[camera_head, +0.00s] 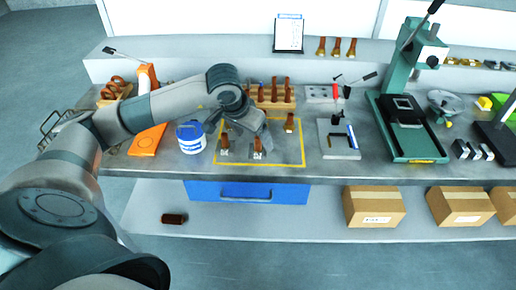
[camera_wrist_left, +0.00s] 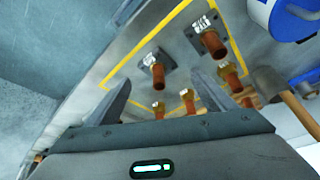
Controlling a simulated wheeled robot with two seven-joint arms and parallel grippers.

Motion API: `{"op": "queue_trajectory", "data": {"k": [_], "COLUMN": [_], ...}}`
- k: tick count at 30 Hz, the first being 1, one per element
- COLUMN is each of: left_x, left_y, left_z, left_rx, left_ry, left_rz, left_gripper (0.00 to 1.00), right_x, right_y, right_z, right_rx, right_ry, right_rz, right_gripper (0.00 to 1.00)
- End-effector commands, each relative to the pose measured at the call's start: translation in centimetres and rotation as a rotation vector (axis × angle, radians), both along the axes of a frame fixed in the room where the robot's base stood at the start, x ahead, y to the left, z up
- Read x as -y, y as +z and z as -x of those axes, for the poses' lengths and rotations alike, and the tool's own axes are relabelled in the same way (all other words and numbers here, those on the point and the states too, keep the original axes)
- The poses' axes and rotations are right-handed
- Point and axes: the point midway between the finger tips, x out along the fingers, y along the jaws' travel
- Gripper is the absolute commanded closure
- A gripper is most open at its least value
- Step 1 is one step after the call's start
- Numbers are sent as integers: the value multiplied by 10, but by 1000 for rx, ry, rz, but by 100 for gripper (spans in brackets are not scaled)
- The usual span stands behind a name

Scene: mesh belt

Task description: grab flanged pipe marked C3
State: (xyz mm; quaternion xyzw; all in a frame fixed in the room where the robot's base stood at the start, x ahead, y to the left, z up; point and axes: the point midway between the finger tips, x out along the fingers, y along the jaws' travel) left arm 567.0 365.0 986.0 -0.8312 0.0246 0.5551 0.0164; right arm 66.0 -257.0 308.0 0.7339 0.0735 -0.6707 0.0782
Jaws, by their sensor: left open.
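Several copper-brown flanged pipes with pale labels stand on the bench. Inside the yellow outline are a left pipe (camera_head: 224,146), a middle pipe (camera_head: 257,147) and a right pipe (camera_head: 290,123). The label lettering is too small to read, so I cannot tell which is C3. My left gripper (camera_head: 246,140) is open and empty above the outline, close to the left and middle pipes. In the left wrist view, one labelled pipe (camera_wrist_left: 156,72) shows beyond the open fingers, roughly between them. Another labelled pipe (camera_wrist_left: 212,42) is up and right of it. My right gripper is not in view.
A blue-and-white tub (camera_head: 191,138) stands left of the yellow outline (camera_head: 303,150). A wooden rack (camera_head: 285,104) with brown pieces is behind it. A small fixture (camera_head: 326,140) and a green press (camera_head: 420,145) stand to the right. Cardboard boxes (camera_head: 373,207) sit below.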

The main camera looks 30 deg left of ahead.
Motion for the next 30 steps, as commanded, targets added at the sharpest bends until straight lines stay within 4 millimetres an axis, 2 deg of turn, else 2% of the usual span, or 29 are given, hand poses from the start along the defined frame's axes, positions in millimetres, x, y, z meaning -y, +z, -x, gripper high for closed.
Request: {"op": "queue_trajectory", "data": {"k": [8,13,19,30], "left_x": [1,3,4,3], "left_y": [-8,-24,-44,-46], "left_z": [-6,-15,-23,-24], "left_rx": [-4,-5,-2,0], "left_ry": [2,2,1,1], "left_rz": [1,2,2,0], "left_gripper": [23,23,23,23], "right_x": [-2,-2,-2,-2], "right_y": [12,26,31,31], "right_z": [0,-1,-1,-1], "right_rx": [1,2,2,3], "right_ry": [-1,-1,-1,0], "right_rz": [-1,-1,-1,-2], "right_gripper": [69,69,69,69]}}
